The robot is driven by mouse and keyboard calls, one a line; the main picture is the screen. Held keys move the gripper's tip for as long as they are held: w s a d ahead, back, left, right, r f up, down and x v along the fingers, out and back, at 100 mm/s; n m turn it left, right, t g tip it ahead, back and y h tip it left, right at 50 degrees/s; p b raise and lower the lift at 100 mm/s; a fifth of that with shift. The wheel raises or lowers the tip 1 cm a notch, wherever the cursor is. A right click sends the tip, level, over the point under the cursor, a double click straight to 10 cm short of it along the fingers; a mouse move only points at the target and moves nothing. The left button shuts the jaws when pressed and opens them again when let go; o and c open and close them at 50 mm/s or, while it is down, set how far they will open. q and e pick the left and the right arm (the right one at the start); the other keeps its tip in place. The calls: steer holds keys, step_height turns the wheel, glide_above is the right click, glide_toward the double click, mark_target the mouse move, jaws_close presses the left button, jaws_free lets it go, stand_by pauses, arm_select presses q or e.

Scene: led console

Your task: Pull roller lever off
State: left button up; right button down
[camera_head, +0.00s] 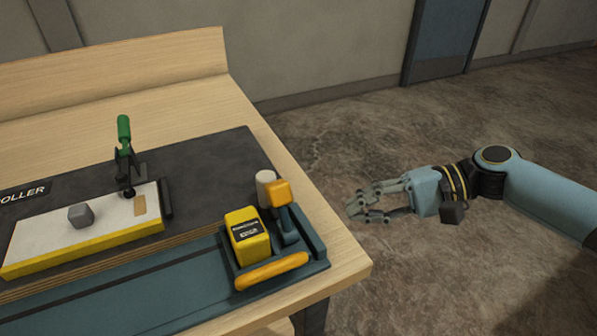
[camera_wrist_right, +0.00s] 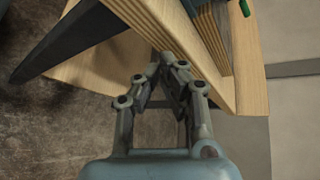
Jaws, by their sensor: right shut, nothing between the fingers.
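A lever with a green handle (camera_head: 124,128) stands upright on a black bracket at the back edge of a white, yellow-edged panel (camera_head: 110,228). A partly cut-off label ending in "OLLER" (camera_head: 25,191) lies to its left. A green tip (camera_wrist_right: 244,8) shows at the top of the right wrist view. My right gripper (camera_head: 356,207) is shut and empty, off the table's right edge, well to the right of the lever. In the right wrist view its fingers (camera_wrist_right: 170,68) are before the table's corner. My left gripper is not in view.
A teal tray (camera_head: 316,264) at the table's right end holds a yellow box (camera_head: 247,235), an orange-topped tool (camera_head: 284,205) and a white cylinder (camera_head: 265,188). A grey block (camera_head: 81,215) sits on the panel. The wooden table edge (camera_head: 335,235) lies between my gripper and these things.

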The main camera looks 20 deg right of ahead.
mark_target(290, 186)
step_height(290, 186, up, 10)
steer(key=s+a+n+g+y, duration=0.1)
steer(key=a+y, duration=0.1)
steer(key=y, duration=0.1)
steer(key=shift+a, duration=0.2)
steer(key=p+x, duration=0.1)
steer(key=x, duration=0.9)
steer(key=shift+s+a+p, duration=0.1)
steer(key=shift+p, duration=0.25)
steer(key=shift+n, duration=0.3)
